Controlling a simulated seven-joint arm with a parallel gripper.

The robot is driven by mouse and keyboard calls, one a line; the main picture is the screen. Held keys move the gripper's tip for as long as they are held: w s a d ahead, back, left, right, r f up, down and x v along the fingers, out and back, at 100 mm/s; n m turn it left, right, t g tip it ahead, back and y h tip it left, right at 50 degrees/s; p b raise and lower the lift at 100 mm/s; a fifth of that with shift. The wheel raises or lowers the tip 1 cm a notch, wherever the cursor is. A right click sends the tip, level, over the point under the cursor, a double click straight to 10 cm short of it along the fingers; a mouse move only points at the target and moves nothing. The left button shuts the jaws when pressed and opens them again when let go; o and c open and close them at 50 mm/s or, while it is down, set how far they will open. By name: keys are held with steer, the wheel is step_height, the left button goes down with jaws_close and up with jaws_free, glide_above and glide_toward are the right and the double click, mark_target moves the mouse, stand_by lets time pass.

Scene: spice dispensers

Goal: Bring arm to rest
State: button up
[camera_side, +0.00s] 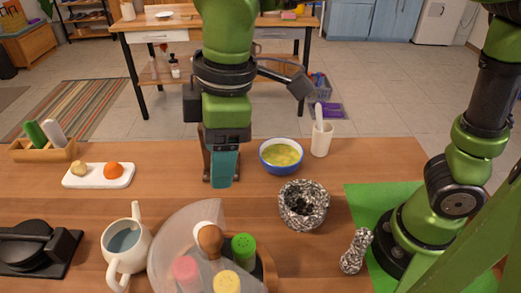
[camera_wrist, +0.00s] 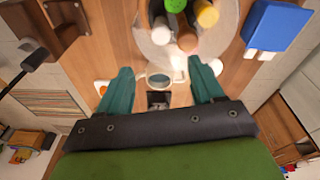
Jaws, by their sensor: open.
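My gripper (camera_side: 221,180) hangs pointing down over the back part of the wooden table, left of the blue bowl of yellow soup (camera_side: 281,156). Its teal fingers are spread apart with nothing between them, which also shows in the wrist view (camera_wrist: 161,84). The spice dispensers stand at the front of the table: one with a green lid (camera_side: 244,248), one with a pink lid (camera_side: 186,270) and one with a yellow lid (camera_side: 226,283). A clear curved cover partly hides them. They are apart from my gripper and also show at the top of the wrist view (camera_wrist: 186,38).
A speckled mortar (camera_side: 304,205) and pestle (camera_side: 354,251) stand right of the dispensers. A white jug (camera_side: 125,245) is at the left front. A white board (camera_side: 98,176) holds an orange item. A white cup (camera_side: 321,140) stands at the back. Bare wood lies around my gripper.

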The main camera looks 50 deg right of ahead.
steer(key=s+d+f+m+t, duration=0.1)
steer(key=s+d+m+t, duration=0.1)
steer(key=d+m, duration=0.5)
steer(key=s+d+f+m+t, duration=0.1)
steer(key=d+m, duration=0.7)
steer(key=d, duration=0.9)
steer(key=f+t, duration=0.1)
steer(key=t, duration=0.1)
steer(key=shift+s+t+y, duration=0.35)
steer(key=shift+t+y, duration=0.05)
